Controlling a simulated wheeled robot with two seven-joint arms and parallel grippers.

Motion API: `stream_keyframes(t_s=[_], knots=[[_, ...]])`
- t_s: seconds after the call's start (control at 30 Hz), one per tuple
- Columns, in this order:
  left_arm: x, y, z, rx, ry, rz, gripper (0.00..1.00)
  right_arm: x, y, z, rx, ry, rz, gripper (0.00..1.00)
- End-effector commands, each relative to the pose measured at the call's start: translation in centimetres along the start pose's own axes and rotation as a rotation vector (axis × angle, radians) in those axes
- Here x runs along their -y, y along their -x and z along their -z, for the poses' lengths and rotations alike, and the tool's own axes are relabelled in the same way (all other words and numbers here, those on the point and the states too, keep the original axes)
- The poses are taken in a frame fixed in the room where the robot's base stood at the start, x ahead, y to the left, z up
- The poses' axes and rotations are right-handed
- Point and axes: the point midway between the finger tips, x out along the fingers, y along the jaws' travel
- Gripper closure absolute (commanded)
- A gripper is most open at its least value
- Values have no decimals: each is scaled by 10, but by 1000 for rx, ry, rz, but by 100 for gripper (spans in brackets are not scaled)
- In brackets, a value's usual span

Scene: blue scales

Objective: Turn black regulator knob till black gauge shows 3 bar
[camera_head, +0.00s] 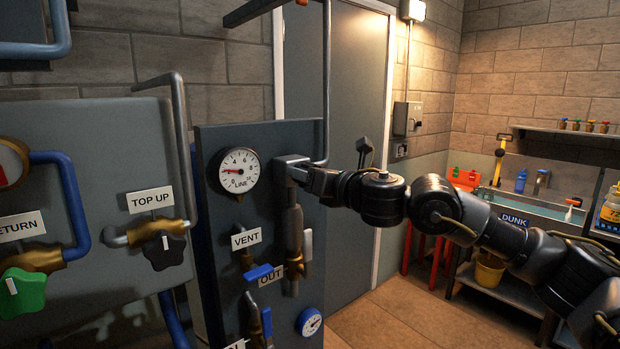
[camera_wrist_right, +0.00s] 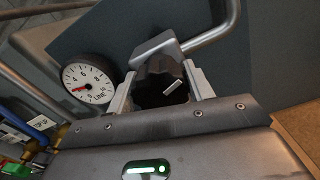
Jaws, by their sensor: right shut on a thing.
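The black-rimmed gauge (camera_head: 239,170) labelled LINE sits at the upper left of the dark panel. Its red needle points left, a little below the 4, at roughly 2 to 3; I cannot read it exactly. It also shows in the right wrist view (camera_wrist_right: 90,83). My right gripper (camera_head: 292,169) is at the panel just right of the gauge. In the right wrist view its two fingers close around the black regulator knob (camera_wrist_right: 152,91), which has a white mark. In the head view the gripper hides the knob. My left gripper is in neither view.
A grey pipe (camera_head: 326,80) runs down close above my right gripper. Below are the VENT label (camera_head: 246,239), a blue handle (camera_head: 264,272) and a small blue gauge (camera_head: 309,321). At left are another black knob (camera_head: 166,252) under TOP UP and a green knob (camera_head: 22,293).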

Motion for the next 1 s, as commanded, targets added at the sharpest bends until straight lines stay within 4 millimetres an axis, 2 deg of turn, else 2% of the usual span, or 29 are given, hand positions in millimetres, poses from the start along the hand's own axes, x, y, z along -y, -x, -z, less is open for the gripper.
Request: stream_keyframes(t_s=[0.07,0.1,0.23,0.5,0.63,1.0], knots=[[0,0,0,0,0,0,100,1,0,-2,3,0,2,71],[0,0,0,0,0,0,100,1,0,-2,4,1,2,44],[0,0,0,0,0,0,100,0,0,-2,3,2,1,27],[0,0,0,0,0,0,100,0,0,-1,2,3,0,26],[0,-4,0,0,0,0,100,1,8,0,2,3,0,26],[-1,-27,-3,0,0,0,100,1,78,1,5,5,0,26]])
